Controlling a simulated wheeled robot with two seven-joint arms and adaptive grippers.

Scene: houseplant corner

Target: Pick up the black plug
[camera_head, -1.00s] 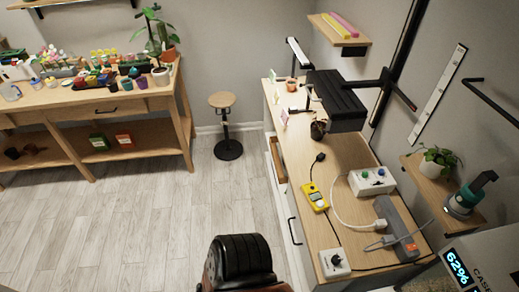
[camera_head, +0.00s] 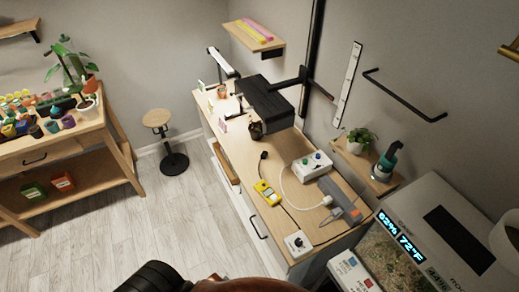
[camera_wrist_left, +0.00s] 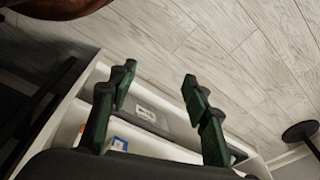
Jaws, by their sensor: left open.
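The black plug (camera_head: 263,155) lies on the wooden worktop (camera_head: 232,150), just beyond a yellow handheld meter (camera_head: 267,193). A dark cord seems to lead from it past the meter; where the cord ends is hard to tell. My left gripper (camera_wrist_left: 159,78) shows only in the left wrist view, its two green-padded fingers spread apart with nothing between them. It is over a white-sided drawer or shelf and the floor; the plug is not in that view. My right gripper is not in view.
A white dial box (camera_head: 298,244), a white box with coloured knobs (camera_head: 312,166) and a grey power strip (camera_head: 339,198) crowd the near worktop. A black box (camera_head: 266,102) stands farther back. A stool (camera_head: 172,150) stands on open floor. A terrarium (camera_head: 430,240) is at right.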

